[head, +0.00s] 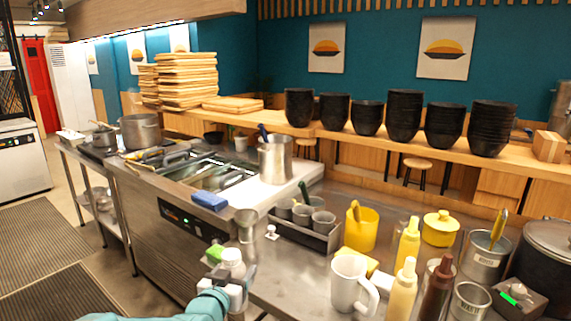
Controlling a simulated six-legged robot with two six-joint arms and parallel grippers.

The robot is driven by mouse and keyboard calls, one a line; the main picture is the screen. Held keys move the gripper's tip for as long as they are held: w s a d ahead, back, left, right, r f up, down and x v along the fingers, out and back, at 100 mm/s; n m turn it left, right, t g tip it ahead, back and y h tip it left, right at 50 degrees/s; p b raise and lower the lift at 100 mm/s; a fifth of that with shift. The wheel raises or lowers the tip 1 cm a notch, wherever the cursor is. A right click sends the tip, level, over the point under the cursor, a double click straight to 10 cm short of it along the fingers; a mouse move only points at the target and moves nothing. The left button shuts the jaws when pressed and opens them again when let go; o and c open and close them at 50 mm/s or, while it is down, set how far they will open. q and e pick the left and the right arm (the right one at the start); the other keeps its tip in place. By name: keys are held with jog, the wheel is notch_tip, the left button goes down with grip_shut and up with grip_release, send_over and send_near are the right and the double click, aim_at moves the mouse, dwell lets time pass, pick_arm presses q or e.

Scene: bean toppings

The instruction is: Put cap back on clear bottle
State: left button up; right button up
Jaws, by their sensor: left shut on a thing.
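My left gripper (229,281) reaches in from the bottom left, in front of the counter's near edge. It is shut on a small whitish, rounded piece (232,261); I cannot tell whether this is the clear bottle or its cap, as the fingers hide its lower part. A small white piece (271,232) stands on the steel counter to the right; it may be a cap, but it is too small to tell. A greyish cup-shaped thing (246,219) stands just behind the gripper. My right gripper is not in view.
Right of the gripper are a white mug (349,284), a dark caddy of grey cups (302,234), a yellow container (361,229) and squeeze bottles (403,291). A blue block (209,201) and green piece (215,253) are near. Bare steel (290,272) lies left of the mug.

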pick_arm(q)
jog(key=s+a+f+n+y, duration=0.1)
jog(key=s+a+f+y, duration=0.1)
jog(key=s+a+f, duration=0.45)
jog(key=s+a+f+n+y, duration=0.1)
jog(key=s+y, duration=0.1)
jog(key=s, duration=0.5)
jog(key=shift+s+f+n+t, duration=0.25)
jog(key=shift+f+n+t, duration=0.05)
jog(key=shift+f+n, duration=0.1)
jog(key=s+d+f+m+g+h, duration=0.2)
jog(key=s+d+f+m+h, duration=0.1)
jog(key=d, duration=0.4)
jog(key=s+d+f+m+g+h, duration=0.2)
jog(key=s+d+f+m+h, duration=0.2)
jog(key=d+h, duration=0.3)
jog(key=shift+d+f+m, duration=0.5)
jog(key=shift+d+f, duration=0.1)
jog(key=shift+s, duration=0.15)
